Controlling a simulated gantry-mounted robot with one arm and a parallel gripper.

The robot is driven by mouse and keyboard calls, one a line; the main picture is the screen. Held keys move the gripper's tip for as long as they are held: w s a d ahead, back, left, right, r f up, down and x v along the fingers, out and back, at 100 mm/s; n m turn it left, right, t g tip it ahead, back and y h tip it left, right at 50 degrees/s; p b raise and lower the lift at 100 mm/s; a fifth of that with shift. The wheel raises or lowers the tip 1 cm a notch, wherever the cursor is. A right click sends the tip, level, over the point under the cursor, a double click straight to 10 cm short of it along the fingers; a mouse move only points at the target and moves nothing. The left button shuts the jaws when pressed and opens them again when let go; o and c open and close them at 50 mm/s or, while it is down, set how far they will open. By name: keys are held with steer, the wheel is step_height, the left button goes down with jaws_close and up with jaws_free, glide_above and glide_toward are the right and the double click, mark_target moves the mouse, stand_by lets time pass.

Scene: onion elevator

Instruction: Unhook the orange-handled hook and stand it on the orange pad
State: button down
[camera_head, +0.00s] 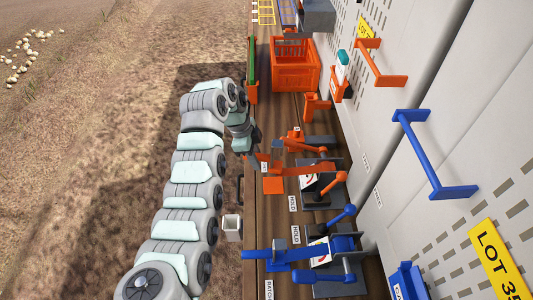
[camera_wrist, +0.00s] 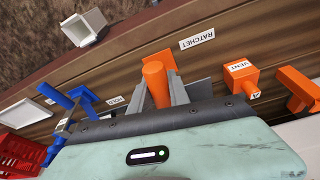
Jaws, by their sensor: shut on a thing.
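My gripper (camera_wrist: 163,84) is shut on an upright orange cylinder (camera_wrist: 154,72), which looks like the handle of the orange-handled hook. The grey fingers stand on both sides of it. The lower part of the hook is hidden by the fingers and my wrist. A flat orange square (camera_wrist: 157,56) shows just behind the handle; it looks like the orange pad, and I cannot tell whether the hook touches it. In the head view, my gripper (camera_head: 256,158) hangs over the left edge of the wooden deck, close to the orange square (camera_head: 272,185). The held handle cannot be made out there.
Orange lever gear (camera_head: 325,190) stands right of my gripper, with blue gear (camera_head: 320,262) below it. An orange crate (camera_head: 296,66) is further up the deck. A white bin (camera_head: 232,226) is by the deck's left edge. In the wrist view, a VENT box (camera_wrist: 240,72) is close on the right.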

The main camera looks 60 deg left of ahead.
steer(key=shift+s+f+b, duration=0.2)
steer(key=shift+f+b, duration=0.65)
steer(key=shift+f, duration=3.7)
steer(key=c, duration=1.1)
jaws_free()
steer(key=shift+c, duration=0.2)
steer(key=shift+r, duration=0.1)
steer(key=b+v, duration=0.1)
steer(key=v, duration=0.9)
steer(key=shift+s+r, duration=0.1)
steer(key=shift+r, duration=0.2)
